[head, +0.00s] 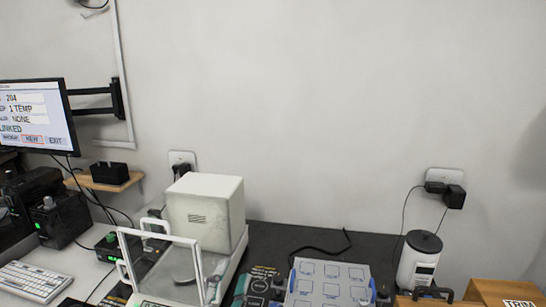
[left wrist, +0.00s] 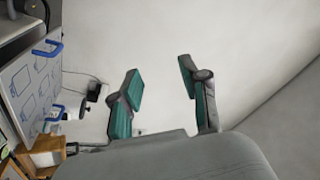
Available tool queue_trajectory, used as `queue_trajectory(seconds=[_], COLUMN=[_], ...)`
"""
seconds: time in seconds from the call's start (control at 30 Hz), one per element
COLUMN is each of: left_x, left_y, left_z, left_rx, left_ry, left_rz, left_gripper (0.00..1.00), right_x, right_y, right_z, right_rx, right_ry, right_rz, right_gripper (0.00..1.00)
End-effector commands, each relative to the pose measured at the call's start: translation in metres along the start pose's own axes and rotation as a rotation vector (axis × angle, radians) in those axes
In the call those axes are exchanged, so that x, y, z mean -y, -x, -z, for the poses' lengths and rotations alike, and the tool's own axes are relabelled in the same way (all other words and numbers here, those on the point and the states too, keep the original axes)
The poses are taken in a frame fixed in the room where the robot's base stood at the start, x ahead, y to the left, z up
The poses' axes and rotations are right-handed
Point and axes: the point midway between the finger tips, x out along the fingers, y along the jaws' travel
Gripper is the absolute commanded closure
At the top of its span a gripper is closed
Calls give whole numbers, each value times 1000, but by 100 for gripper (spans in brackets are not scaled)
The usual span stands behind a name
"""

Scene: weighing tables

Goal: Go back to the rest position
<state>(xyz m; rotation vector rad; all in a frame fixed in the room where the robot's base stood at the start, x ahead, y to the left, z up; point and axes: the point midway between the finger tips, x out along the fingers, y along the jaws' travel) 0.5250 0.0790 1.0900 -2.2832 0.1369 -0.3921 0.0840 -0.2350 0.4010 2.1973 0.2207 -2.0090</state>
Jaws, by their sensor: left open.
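My left gripper (left wrist: 159,68) shows in the left wrist view with its two teal-padded fingers spread apart. Nothing is between them, and the plain wall lies behind. I cannot make the gripper out clearly in the head view. My right gripper is in neither view.
A white balance (head: 205,212) with a clear front shield stands on the dark table. Right of it are a blue-edged tray (head: 328,283), a white canister (head: 419,262) and a wooden box (head: 500,291). A monitor (head: 38,115) and keyboard (head: 32,280) are at left.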

Motion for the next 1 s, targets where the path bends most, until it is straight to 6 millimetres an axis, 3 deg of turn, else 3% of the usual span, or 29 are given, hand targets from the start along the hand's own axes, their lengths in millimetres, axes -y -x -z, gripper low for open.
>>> queue_trajectory(seconds=[0.03, 0.1, 0.2, 0.3, 0.53, 0.83, 1.0], left_x=[-7, -20, -42, -62, -88, -102, -138], left_y=[18, 46, 99, 153, 247, 340, 337], left_z=[-34, -78, -128, -158, -180, -173, -205], left_rx=[140, 335, 599, 819, 1148, 1445, 1457], left_ry=[84, 194, 336, 445, 590, 695, 689], left_rz=[-39, -97, -187, -272, -419, -574, -583], left_gripper=[55, 55, 55, 55, 55, 55, 55], right_x=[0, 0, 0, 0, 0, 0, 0], right_y=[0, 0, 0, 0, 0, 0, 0], right_z=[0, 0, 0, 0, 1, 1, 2], right_rx=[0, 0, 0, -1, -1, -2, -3], right_ry=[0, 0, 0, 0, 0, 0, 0], right_rz=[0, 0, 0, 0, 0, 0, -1], right_gripper=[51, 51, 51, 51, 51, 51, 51])
